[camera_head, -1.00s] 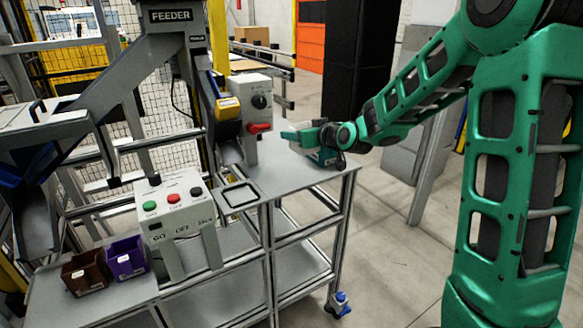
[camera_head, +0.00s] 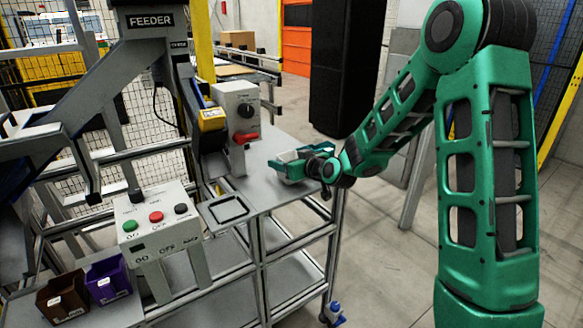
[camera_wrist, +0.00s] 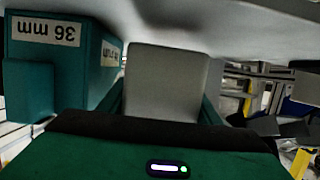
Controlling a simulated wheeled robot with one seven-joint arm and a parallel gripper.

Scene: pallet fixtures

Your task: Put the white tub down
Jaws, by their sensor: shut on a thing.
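My gripper (camera_head: 308,160) is over the far right end of the grey table, with green fingers around a pale object. In the wrist view a plain whitish block, seemingly the white tub (camera_wrist: 165,80), sits between the fingers. In the head view the tub (camera_head: 289,171) is small and partly covered by green parts. It is at or very near the table top; I cannot tell whether it touches. A teal box (camera_wrist: 60,62) with "36 mm" labels, upside down in the wrist view, is beside the held tub.
The grey table (camera_head: 262,192) has a square dark-rimmed fixture (camera_head: 223,209) at its front. A control box with a red handle (camera_head: 238,112) stands left of my gripper. A button panel (camera_head: 156,222), brown bin (camera_head: 62,296) and purple bin (camera_head: 108,280) are nearer, at left.

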